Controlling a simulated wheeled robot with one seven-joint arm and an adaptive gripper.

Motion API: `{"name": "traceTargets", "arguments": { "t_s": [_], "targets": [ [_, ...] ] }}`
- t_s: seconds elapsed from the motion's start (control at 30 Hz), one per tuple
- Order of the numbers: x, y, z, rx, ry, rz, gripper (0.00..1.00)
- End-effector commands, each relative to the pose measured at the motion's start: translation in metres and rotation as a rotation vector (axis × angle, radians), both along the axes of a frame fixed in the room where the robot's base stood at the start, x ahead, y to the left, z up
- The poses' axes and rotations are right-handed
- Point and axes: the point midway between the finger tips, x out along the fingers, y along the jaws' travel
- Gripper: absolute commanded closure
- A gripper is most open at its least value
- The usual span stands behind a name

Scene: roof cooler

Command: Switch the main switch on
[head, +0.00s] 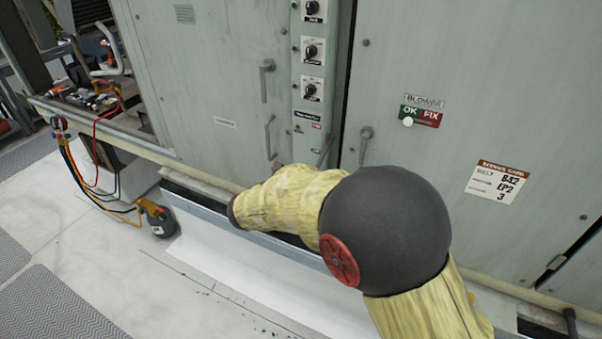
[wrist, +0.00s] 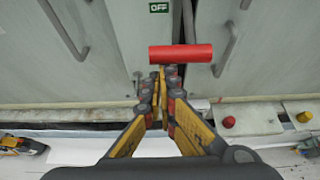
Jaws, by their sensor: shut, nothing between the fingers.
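A red cylindrical handle (wrist: 180,53) lies level across the middle of the wrist view, just under a dark green OFF label (wrist: 159,6). I take it for the main switch's grip. My gripper (wrist: 164,74) is shut and empty, its yellow and grey fingers pointing at the handle from below. The fingertips end right at the handle's lower edge; I cannot tell whether they touch it. In the head view my arm covers the gripper and the red handle.
Grey cabinet doors carry bar handles (head: 264,80). Between them a narrow panel holds several dark knobs (head: 311,52). A red button (wrist: 228,122) and a yellow one (wrist: 303,117) sit low at right in the wrist view. Cables and a bottle-like object (head: 156,217) are at left.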

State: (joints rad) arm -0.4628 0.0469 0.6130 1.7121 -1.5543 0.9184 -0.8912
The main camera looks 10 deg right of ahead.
Motion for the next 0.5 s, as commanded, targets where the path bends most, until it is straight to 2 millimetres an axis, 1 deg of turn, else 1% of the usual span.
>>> {"name": "traceTargets", "arguments": {
  "t_s": [0.03,0.5],
  "targets": [
    [0.002,0.001,0.019,0.013,0.007,-0.001,1.0],
    [-0.006,0.007,0.055,0.134,0.175,-0.002,1.0]
  ]
}}
